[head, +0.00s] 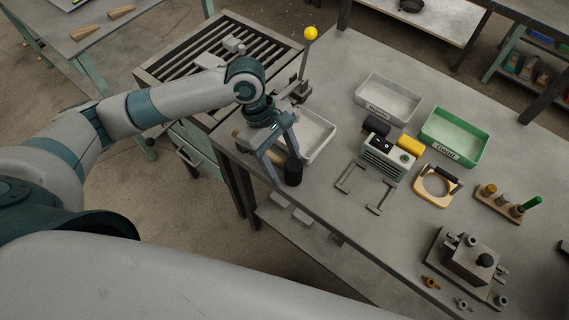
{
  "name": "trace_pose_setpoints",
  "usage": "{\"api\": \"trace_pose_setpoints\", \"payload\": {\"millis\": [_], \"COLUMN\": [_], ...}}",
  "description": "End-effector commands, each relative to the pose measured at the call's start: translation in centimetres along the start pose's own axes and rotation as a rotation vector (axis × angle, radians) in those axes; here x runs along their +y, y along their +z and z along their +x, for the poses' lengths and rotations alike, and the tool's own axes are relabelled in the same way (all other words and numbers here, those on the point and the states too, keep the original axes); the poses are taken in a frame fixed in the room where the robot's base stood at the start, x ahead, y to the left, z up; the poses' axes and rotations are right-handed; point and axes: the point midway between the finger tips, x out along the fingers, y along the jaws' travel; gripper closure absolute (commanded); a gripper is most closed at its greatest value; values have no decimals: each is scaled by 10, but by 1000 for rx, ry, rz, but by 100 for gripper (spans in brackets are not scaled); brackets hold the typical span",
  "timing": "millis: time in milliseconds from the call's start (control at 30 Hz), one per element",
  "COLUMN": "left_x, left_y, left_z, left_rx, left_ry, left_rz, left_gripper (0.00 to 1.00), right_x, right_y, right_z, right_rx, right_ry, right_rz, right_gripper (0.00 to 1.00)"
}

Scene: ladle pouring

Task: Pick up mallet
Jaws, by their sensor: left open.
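The middle of the mallet is hidden behind my left gripper. My left gripper (284,167) is open and points down over the mallet, with its fingers close to the black head. I cannot tell whether the fingers touch it. My right gripper is not in view.
A whitish tray (322,150) lies right beside the gripper, and a post with a yellow ball (310,34) stands behind it. A grey bin (388,85), a green bin (481,140) and a green-grey device (384,160) stand further right. The bench's front edge is close.

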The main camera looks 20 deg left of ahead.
Motion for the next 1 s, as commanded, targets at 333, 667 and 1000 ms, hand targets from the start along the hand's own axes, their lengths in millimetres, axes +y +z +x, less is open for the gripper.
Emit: {"api": "trace_pose_setpoints", "payload": {"millis": [333,667,1000], "left_x": [0,1,2], "left_y": [0,1,12], "left_z": [0,-2,-27], "left_rx": [0,-1,-2], "left_ry": [0,3,5], "left_rz": [0,1,3], "left_gripper": [100,100,100], "right_x": [1,1,1], "right_y": [0,0,1], "right_z": [0,0,6], "right_rx": [0,-1,0], "right_ry": [1,1,1], "right_rz": [0,0,0], "right_gripper": [100,100,100]}}
